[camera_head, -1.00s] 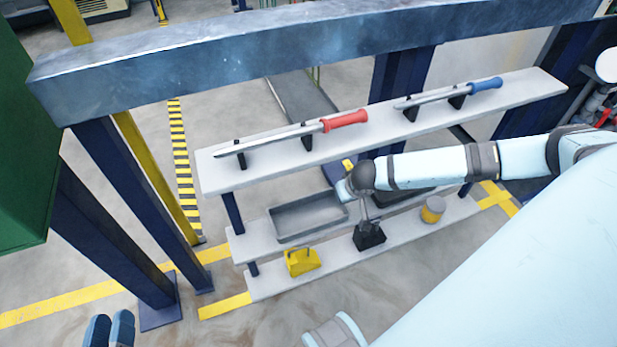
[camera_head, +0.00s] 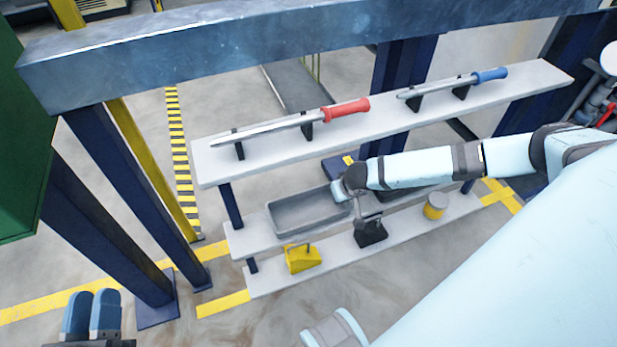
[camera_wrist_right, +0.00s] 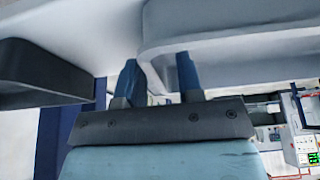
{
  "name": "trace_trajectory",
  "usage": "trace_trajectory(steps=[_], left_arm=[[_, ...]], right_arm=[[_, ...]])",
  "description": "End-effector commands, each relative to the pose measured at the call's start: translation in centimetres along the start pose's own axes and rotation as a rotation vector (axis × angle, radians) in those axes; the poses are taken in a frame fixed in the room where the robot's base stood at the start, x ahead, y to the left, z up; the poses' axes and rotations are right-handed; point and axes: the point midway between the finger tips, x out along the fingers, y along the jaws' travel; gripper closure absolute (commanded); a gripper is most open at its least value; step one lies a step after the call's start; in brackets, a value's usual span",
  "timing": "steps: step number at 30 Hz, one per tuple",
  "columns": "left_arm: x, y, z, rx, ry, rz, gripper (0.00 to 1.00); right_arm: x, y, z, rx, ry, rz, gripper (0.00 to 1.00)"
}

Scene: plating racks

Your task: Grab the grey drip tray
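The grey drip tray (camera_head: 285,228) lies on the middle shelf of the rack, below the shelf with the two handled tools. My right gripper (camera_head: 341,190) is at the tray's right end, partly hidden by its own wrist. In the right wrist view, the tray (camera_wrist_right: 240,40) fills the upper right, close to the fingers. The fingers of the right gripper (camera_wrist_right: 160,82) stand apart, with a corner of the tray between or just beyond them. I cannot tell whether they touch it. My left gripper (camera_head: 92,314) is low at the left, empty, its fingers a little apart.
A red-handled tool (camera_head: 345,110) and a blue-handled tool (camera_head: 490,75) rest on the top shelf (camera_head: 385,112). A yellow block (camera_head: 302,260), a black block (camera_head: 371,236) and a yellow-grey cylinder (camera_head: 435,207) stand on the bottom shelf. A dark tray (camera_wrist_right: 40,72) is left in the wrist view.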

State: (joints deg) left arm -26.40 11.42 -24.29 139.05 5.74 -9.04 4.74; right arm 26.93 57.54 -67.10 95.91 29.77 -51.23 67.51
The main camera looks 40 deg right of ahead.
Motion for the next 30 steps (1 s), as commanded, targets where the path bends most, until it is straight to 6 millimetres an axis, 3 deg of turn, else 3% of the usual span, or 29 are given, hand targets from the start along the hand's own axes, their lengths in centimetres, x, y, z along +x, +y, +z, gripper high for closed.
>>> trace_trajectory(steps=[10, 15, 30], left_arm=[[0.13, 0.11, -0.57, 0.0, 0.0, 0.0, 0.71], [0.1, 0.09, -0.5, 0.0, 0.0, 0.0, 0.71], [-0.02, -0.04, -0.04, 0.0, 0.002, -0.001, 0.71]], right_arm=[[0.25, -0.06, 0.17, 0.0, -0.001, -0.001, 0.66], [0.3, -0.03, 0.16, -0.001, 0.0, 0.0, 1.0], [0.21, 0.02, 0.01, 0.0, 0.002, 0.0, 1.0]])
